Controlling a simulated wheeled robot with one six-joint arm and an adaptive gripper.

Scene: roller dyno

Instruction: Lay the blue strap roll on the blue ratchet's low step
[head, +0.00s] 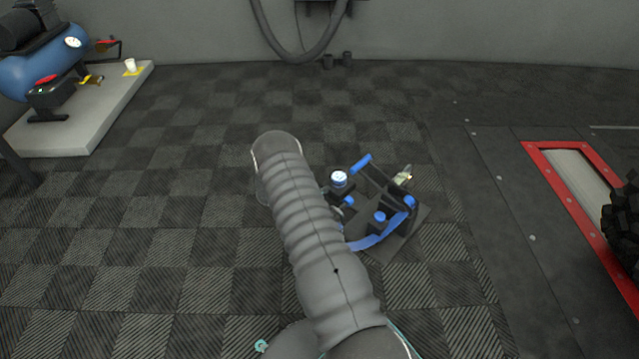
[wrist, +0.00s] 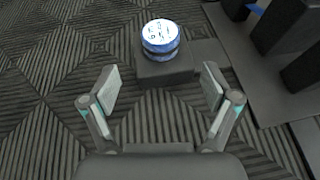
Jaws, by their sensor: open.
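The blue strap roll (head: 339,178) is a short round piece with a blue side and a pale printed top. In the wrist view, the roll (wrist: 161,38) lies flat, printed face up, on a low dark step (wrist: 164,71). The blue ratchet (head: 400,218) has a dark base plate, a blue handle and a curved blue strap; the step adjoins its left side. My gripper (wrist: 160,84) is open and empty. Its fingers stand apart on the near side of the step, with the roll beyond the tips. In the head view my gripper is hidden.
A grey ribbed sleeve (head: 305,220) covers part of the ratchet's left side in the head view. A blue compressor (head: 45,70) stands on a pale slab at upper left. A red-framed roller (head: 560,160) and a tyre are at right. Checkered floor at left is clear.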

